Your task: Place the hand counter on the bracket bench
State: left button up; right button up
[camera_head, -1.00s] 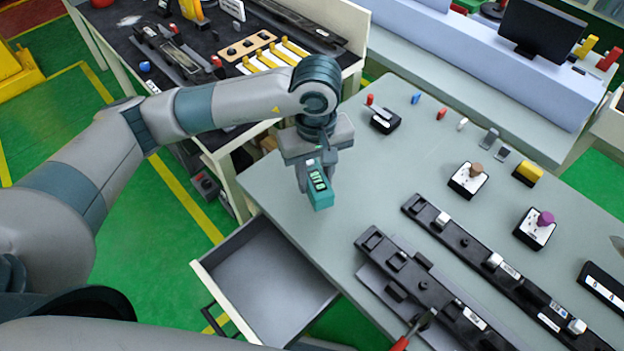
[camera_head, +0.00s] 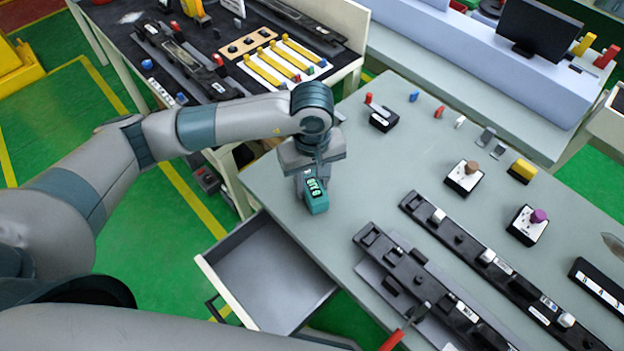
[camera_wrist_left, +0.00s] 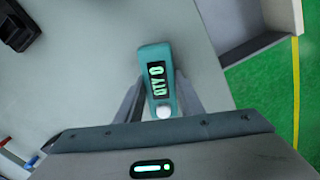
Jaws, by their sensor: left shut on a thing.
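The hand counter (camera_head: 316,195) is a small teal box with a lit display reading QTY 0. My left gripper (camera_head: 308,183) is shut on it and points down over the near left part of the grey-green bench (camera_head: 352,180). In the left wrist view the hand counter (camera_wrist_left: 157,80) sits between the two fingers (camera_wrist_left: 160,100), with its white button toward the palm. I cannot tell whether its underside touches the bench top. My right gripper is not in view.
An open, empty drawer (camera_head: 265,270) juts out below the bench's left edge. Black rails (camera_head: 425,285) lie to the right of the counter. A small black box (camera_head: 383,121) stands behind it. Bench top around the counter is clear.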

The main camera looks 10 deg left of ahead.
aim_at(312, 183)
pick_arm(q)
jog(key=shift+f, duration=0.15)
jog(key=o, duration=1.1)
notch_tip(312, 183, up, 12)
jog(key=b, duration=0.5)
